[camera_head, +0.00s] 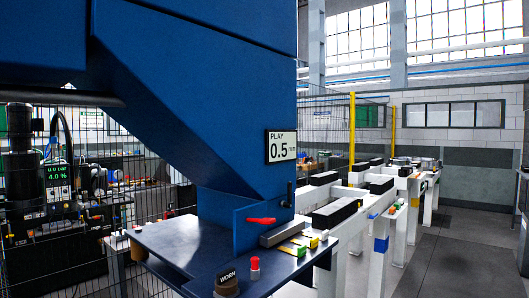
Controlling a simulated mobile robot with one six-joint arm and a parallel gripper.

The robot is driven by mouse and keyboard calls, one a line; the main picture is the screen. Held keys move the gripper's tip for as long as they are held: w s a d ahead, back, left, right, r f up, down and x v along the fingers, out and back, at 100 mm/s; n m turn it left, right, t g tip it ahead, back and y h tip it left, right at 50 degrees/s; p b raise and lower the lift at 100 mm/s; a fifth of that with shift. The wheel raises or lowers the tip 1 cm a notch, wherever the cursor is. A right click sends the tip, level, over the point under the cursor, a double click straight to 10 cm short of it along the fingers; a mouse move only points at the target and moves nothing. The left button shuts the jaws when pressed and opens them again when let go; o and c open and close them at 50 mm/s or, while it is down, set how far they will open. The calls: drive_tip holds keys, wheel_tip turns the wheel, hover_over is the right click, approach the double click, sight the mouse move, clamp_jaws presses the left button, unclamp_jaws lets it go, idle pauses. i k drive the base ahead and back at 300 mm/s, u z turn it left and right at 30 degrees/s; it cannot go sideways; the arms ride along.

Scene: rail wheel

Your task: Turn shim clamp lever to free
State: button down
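A red lever (261,221) sits on the front of a blue block (245,238) under the large blue machine frame, lying nearly level. It is probably the shim clamp lever, but I see no label naming it. A small black handle (289,193) stands upright just above and right of it. A grey bar (283,233) and yellow and green pieces (300,248) lie to the right of the block. A sign (282,146) above reads "PLAY 0.5 mm". My gripper is not in view.
The dark blue table (185,242) carries a red-topped button (254,265) and a round item marked "WORN" (227,284). The blue frame (200,90) overhangs the table. White rail benches (385,225) with black blocks stand right. Open floor (455,250) lies at far right.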

sight(289, 204)
drive_tip(key=u, duration=0.25)
drive_tip(key=k, duration=0.35)
drive_tip(key=z, duration=0.9)
drive_tip(key=i, duration=1.55)
drive_tip(key=u, duration=0.45)
